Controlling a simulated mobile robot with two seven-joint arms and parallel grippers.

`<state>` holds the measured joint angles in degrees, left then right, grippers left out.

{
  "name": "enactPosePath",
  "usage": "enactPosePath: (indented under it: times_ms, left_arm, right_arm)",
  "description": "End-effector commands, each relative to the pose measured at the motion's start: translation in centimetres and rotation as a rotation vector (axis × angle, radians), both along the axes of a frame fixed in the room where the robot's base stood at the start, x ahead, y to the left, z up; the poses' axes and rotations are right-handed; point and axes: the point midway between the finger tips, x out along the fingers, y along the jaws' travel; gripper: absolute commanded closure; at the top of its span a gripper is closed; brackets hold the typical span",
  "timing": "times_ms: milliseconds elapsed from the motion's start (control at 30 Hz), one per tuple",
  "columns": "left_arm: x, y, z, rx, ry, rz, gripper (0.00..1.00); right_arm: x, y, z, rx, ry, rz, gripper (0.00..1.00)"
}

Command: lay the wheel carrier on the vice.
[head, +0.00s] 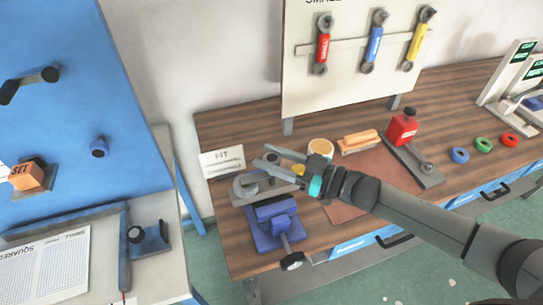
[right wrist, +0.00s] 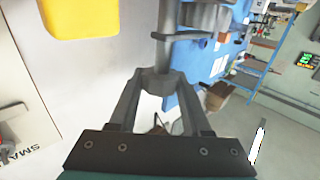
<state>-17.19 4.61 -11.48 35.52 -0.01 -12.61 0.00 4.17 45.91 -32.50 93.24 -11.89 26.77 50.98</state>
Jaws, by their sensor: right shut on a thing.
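My right gripper (head: 267,159) reaches in from the right over the back of the bench's left end. It is shut on a grey part, which I take to be the wheel carrier (right wrist: 164,50). In the right wrist view it stretches away from between the fingertips (right wrist: 160,85) as a narrow grey bar with a wider far end. In the head view the carrier is hard to tell from the fingers. The blue vice (head: 272,212) stands on the bench below and in front of the gripper, its screw handle towards me. My left gripper is not in view.
A grey fixture (head: 246,187) with a round part stands just behind the vice, beside a white sign (head: 222,161). A blue panel (head: 60,110) rises at left.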

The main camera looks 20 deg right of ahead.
Motion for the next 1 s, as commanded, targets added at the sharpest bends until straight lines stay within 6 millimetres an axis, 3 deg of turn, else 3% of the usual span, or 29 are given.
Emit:
enactPosePath:
  times_ms: [767, 800, 1000]
  left_arm:
    - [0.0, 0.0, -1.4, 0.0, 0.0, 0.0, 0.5]
    - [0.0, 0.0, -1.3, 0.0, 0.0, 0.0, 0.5]
    - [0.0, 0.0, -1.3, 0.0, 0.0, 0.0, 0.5]
  right_arm:
    - [0.1, 0.0, -1.6, 0.004, -0.006, 0.002, 1.0]
    - [0.1, 0.0, -1.6, 0.004, -0.006, 0.002, 0.5]
    - [0.0, 0.0, -1.6, 0.002, -0.003, 0.001, 0.27]
